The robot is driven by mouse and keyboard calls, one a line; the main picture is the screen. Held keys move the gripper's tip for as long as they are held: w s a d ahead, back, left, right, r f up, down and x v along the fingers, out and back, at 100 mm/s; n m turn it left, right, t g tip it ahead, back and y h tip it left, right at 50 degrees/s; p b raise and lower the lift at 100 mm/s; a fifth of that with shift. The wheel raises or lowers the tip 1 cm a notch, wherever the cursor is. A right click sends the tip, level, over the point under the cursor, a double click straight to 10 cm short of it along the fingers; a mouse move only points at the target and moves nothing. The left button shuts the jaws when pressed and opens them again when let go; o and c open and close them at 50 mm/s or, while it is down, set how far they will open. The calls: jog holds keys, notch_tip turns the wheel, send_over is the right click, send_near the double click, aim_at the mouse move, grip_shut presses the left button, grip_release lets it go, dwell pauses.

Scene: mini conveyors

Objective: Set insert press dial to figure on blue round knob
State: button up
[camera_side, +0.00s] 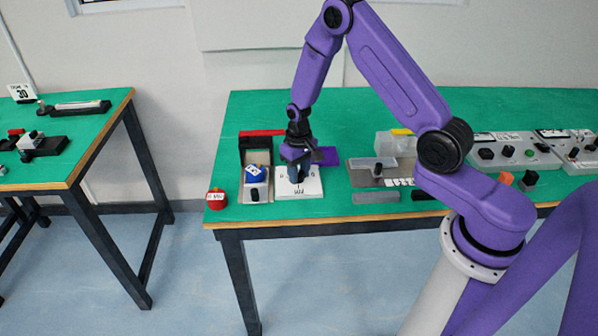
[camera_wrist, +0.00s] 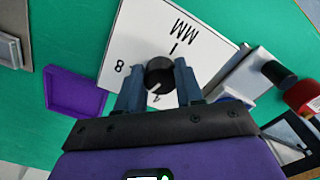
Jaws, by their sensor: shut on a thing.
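The dial is a black round knob (camera_wrist: 159,74) on a white plate (camera_wrist: 195,45) marked MM, with the figures 1 and 8 readable and another figure partly hidden near my fingers. A small white mark shows on the knob's lower side. In the side view the plate (camera_side: 311,187) lies near the table's front edge. My gripper (camera_wrist: 157,80) is shut on the dial knob from above; in the side view it (camera_side: 296,176) hides the knob. The blue round knob (camera_side: 255,173) stands left of the plate with a white label, its figure too small to read.
A red round knob (camera_side: 216,198) with a label stands at the table's front left corner. A purple tray (camera_side: 327,156) lies behind the plate. A grey fixture (camera_side: 365,172) and a grey bar (camera_side: 376,197) are on the right. Control boxes (camera_side: 515,150) stand farther right.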

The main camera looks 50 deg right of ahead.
aim_at(299, 174)
jog(key=shift+m, duration=0.6)
jog(key=o, duration=1)
jog(key=shift+o, duration=0.2)
jog(key=shift+r, duration=0.1)
notch_tip(299, 174, up, 17)
jog(key=shift+r, duration=0.15)
jog(key=shift+a, duration=0.1)
